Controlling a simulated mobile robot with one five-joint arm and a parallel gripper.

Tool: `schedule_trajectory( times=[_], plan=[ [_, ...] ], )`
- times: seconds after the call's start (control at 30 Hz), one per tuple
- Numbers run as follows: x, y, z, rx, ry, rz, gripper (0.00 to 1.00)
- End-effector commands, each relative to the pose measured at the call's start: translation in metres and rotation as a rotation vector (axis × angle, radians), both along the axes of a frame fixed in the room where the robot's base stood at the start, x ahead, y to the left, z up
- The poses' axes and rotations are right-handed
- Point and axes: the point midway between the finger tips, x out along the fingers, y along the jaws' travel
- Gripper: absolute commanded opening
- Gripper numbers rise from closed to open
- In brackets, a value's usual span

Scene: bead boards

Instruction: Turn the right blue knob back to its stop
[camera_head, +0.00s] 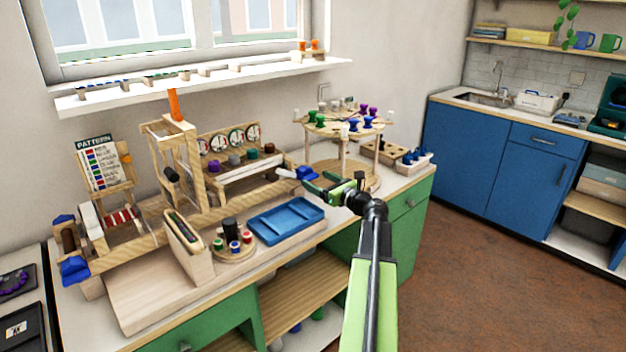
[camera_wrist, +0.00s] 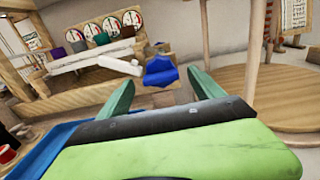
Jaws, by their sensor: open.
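The right blue knob (camera_head: 306,173) is at the right end of the wooden loom frame, on the bench. In the wrist view the blue knob (camera_wrist: 160,72) lies straight ahead, between and beyond the fingertips. My gripper (camera_head: 318,183) is open, with its green fingers pointing at the knob. The fingers also show in the wrist view (camera_wrist: 160,90), one on each side of the knob in the picture. I cannot tell whether either finger touches it. The other blue knob (camera_head: 75,269) is at the left end of the loom, far from my gripper.
A blue tray (camera_head: 262,237) lies left of my gripper. A round wooden stand (camera_head: 345,129) with coloured spools is just behind and right, on posts. Dials and thread spools (camera_head: 235,160) stand behind the loom. The floor (camera_head: 450,270) to the right is clear.

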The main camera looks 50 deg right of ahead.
Motion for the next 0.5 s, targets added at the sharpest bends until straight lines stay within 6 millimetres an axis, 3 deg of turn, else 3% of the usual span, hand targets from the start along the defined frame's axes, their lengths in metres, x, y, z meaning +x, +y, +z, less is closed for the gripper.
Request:
schedule_trajectory(
  times=[0.03,0.2,0.5],
  plan=[
    [0.010,-0.002,0.000,0.000,0.000,0.001,0.76],
    [0.025,-0.003,0.000,0.000,0.000,-0.001,0.76],
    [0.027,-0.003,0.000,0.000,0.000,-0.002,0.76]
  ],
)
